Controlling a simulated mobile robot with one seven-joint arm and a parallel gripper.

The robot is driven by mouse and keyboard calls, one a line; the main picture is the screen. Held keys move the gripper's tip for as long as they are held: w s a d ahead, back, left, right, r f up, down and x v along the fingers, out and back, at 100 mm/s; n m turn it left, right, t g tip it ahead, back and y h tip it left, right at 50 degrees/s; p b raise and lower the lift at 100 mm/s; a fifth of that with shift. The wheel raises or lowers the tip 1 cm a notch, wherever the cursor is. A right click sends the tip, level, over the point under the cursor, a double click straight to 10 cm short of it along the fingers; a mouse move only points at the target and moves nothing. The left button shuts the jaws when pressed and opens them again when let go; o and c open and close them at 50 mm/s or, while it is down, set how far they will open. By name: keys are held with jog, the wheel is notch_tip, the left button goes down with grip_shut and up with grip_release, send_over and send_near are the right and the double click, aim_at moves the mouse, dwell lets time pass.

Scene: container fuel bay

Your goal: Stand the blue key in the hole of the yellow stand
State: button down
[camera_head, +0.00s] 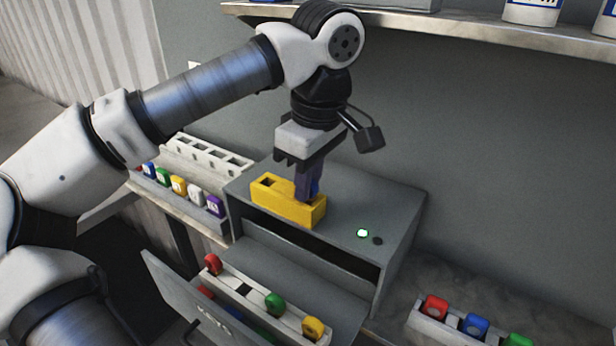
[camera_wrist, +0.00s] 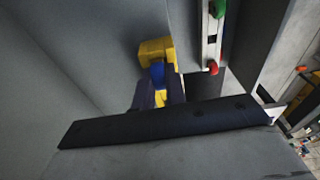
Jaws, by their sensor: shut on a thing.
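The yellow stand (camera_head: 278,203) sits on top of the grey cabinet, with a dark square opening (camera_head: 267,182) near its left end. My gripper (camera_head: 308,193) points down over the stand's right end and is shut on the blue key (camera_head: 316,188). The key is mostly hidden by the fingers. In the wrist view the blue key (camera_wrist: 157,73) shows between the fingertips (camera_wrist: 158,88), with the yellow stand (camera_wrist: 154,48) behind it. The key's lower end is hidden, so I cannot tell whether it is in a hole or just above the stand.
The grey cabinet (camera_head: 385,215) has a green light (camera_head: 362,233) and an open drawer (camera_head: 175,290) with red, green and yellow keys. Key racks stand at left (camera_head: 190,200) and lower right (camera_head: 455,325). A shelf (camera_head: 450,30) overhangs behind.

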jog(key=c, duration=1.3)
grip_release()
jog(key=shift+c, duration=0.2)
jog(key=r, duration=0.5)
jog(key=r+b, duration=0.1)
jog(key=r, duration=0.1)
jog(key=shift+s+d+r, duration=0.25)
jog(key=shift+d+r, duration=0.05)
jog(key=shift+d, duration=0.1)
jog(key=shift+f, duration=0.1)
